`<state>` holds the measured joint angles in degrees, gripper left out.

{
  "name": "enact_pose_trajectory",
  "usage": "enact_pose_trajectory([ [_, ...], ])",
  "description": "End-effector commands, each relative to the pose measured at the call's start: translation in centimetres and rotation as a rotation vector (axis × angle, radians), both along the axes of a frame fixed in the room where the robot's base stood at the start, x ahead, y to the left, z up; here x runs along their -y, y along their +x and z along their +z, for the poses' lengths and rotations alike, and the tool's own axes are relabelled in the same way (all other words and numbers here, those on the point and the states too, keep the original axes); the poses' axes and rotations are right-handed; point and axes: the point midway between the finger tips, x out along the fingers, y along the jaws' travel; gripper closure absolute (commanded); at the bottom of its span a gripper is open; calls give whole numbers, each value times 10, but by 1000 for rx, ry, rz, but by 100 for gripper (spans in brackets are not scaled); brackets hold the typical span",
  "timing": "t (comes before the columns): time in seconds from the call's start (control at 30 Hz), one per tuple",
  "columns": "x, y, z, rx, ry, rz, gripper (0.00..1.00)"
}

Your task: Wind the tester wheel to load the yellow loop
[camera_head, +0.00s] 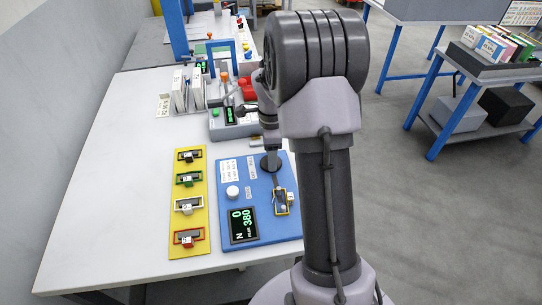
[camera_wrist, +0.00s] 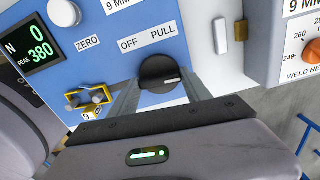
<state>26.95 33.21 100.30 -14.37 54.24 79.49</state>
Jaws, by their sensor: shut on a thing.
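The blue tester (camera_head: 262,232) lies on the white table. Its black wheel (camera_wrist: 158,72) has a white mark and sits below the labels OFF and PULL. My gripper (camera_wrist: 158,88) is shut on the wheel, one finger on each side; it also shows in the head view (camera_head: 271,150), partly hidden by my arm. The yellow loop (camera_wrist: 88,97) sits around metal pegs on the tester, left of the wheel in the wrist view; it also shows in the head view (camera_head: 282,202). The tester's display (camera_wrist: 33,44) reads N 0 and PEAK 380.
A yellow board (camera_head: 190,218) with black, green, white and red framed pieces lies left of the tester. A grey device (camera_head: 235,122) with a green button stands behind it. A white unit (camera_wrist: 290,42) with an orange dial is beside the tester. The table's left part is clear.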

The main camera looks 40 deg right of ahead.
Motion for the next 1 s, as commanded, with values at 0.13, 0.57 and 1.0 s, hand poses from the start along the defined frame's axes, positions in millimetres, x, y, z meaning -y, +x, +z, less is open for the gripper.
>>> enact_pose_trajectory([
  [0.13,0,0,-1,0,0,-95,84],
  [0.57,0,0,0,0,0,-248,84],
  [1.0,0,0,0,0,0,-263,84],
])
